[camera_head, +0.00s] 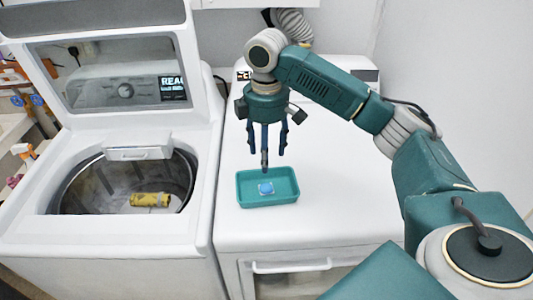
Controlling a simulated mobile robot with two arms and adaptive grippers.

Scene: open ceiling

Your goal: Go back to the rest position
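My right gripper (266,150) hangs from the arm that comes in from the right. Its fingers point down and are spread apart, with nothing seen between them. It is above the back edge of a teal tray (244,201) on the white right-hand machine. A small blue and white piece (266,189) lies in the tray, below the fingertips and apart from them. My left gripper is not in view.
The left washer (110,240) has its lid (121,78) raised, and a yellow cylindrical thing (150,200) lies in its drum. The top of the right machine (330,200) is clear around the tray.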

